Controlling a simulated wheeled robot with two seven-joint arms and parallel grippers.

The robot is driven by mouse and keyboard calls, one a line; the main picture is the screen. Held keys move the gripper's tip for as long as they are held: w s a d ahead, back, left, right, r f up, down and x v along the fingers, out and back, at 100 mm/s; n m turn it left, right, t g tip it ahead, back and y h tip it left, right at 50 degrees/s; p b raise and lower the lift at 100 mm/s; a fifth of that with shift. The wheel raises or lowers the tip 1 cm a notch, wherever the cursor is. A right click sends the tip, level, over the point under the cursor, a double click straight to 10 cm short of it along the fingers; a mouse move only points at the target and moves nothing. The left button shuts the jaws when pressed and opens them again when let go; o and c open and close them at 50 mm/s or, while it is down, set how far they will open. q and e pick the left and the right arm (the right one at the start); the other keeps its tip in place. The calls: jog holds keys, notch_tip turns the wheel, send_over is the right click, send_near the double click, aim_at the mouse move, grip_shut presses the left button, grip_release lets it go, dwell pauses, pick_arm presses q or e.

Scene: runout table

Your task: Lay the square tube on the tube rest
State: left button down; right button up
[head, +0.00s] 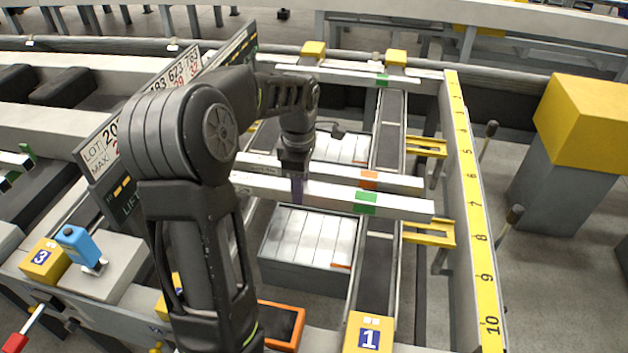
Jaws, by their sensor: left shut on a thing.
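My left gripper (297,188) points down, shut on a long pale square tube with a green mark (400,206). The tube lies crosswise over the dark rails, its right end short of the yellow ruled rail. A second pale bar with an orange mark (400,183) lies parallel just behind it. Yellow brackets (430,233) stick out from the ruled rail at right, with another pair farther back (427,147). I cannot tell for certain which part is the tube rest, nor whether the tube touches what is below. My arm hides the tube's left end. My right gripper is not in view.
The ruled rail (472,210) stands at right. A grey crate (305,277) of pale slats sits below the tube. A yellow block marked 1 (368,335) is in front, and one marked 3 (44,261) at left. A yellow-topped grey post (585,125) stands far right.

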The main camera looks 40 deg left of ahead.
pick_arm(q)
jog(key=shift+f, duration=2.8)
jog(key=shift+f+p, duration=0.35)
jog(key=shift+f, duration=1.55)
jog(key=shift+f, duration=0.1)
jog(key=c, duration=0.9)
grip_release()
notch_tip(320, 180, up, 12)
jog(key=shift+r+b, duration=0.1)
jog(key=shift+b, duration=0.4)
